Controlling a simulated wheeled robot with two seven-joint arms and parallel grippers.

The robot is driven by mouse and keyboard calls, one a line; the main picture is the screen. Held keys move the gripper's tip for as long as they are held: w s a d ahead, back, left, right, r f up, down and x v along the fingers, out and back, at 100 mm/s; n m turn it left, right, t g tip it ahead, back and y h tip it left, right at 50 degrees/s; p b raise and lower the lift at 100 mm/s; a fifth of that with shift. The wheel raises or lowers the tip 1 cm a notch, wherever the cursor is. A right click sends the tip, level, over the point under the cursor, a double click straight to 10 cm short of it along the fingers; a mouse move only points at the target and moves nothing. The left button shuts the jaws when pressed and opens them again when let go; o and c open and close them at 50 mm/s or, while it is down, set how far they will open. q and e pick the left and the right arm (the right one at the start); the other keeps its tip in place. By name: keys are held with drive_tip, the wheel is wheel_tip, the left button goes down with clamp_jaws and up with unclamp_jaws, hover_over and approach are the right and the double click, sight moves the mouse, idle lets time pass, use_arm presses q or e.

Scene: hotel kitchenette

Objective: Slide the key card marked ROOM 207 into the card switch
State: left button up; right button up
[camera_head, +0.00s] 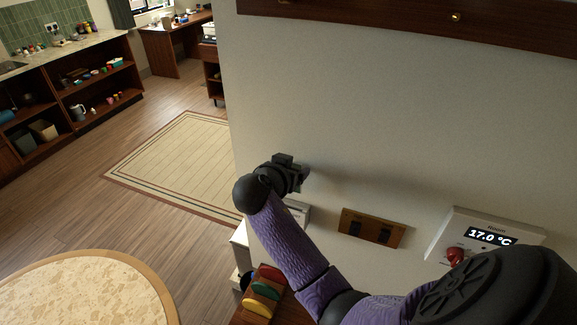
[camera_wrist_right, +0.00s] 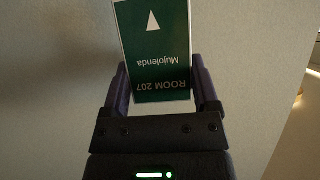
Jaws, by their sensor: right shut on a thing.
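The key card (camera_wrist_right: 155,50) is green with a white arrow and reads ROOM 207 upside down in the right wrist view. In the head view my right gripper (camera_head: 301,170) is close to the pale wall, and the card cannot be made out there. A small white wall box (camera_head: 298,211), perhaps the card switch, is just below the gripper, partly hidden by my purple right arm. My left gripper is not in view.
A wooden plate with dark switches (camera_head: 371,228) and a white thermostat (camera_head: 484,238) reading 17.0 °C are on the wall to the right. A round table (camera_head: 80,292) is at lower left.

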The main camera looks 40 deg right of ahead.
drive_tip(key=shift+f+b, duration=3.6)
drive_tip(key=shift+f, duration=0.75)
drive_tip(key=o, duration=1.2)
drive_tip(key=shift+c, duration=0.2)
drive_tip(key=v, duration=1)
